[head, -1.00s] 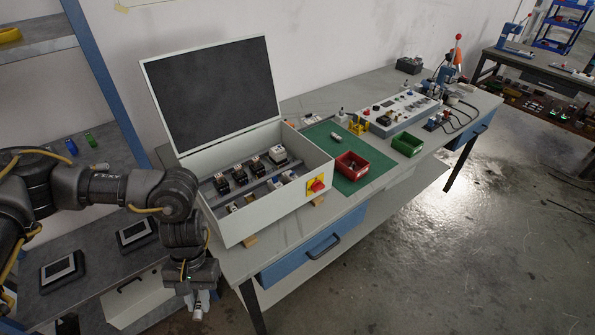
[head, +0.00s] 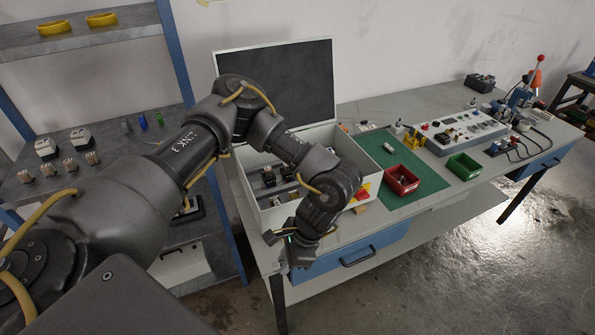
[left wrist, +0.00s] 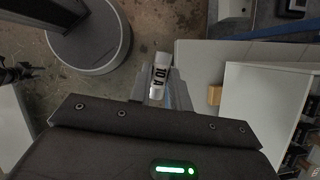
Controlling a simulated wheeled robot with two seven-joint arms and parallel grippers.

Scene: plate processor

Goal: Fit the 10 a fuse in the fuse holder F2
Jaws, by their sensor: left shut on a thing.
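The white fuse marked "10 A" (left wrist: 159,76) sits between the finger tips of my left gripper (left wrist: 160,88) in the left wrist view. The gripper is shut on it. In the head view my left gripper (head: 301,252) points down just in front of the open white control box (head: 375,152), over the table's front edge; the fuse cannot be made out there. The box's inside is partly hidden behind my left arm. I cannot tell which part in it is the fuse holder F2.
The box's dark-faced lid (head: 300,85) stands open at the back. A green mat (head: 425,180) with a red bin (head: 401,181) lies to its right, and a green bin (head: 463,167) stands farther right. A shelf rack (head: 180,60) stands at left.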

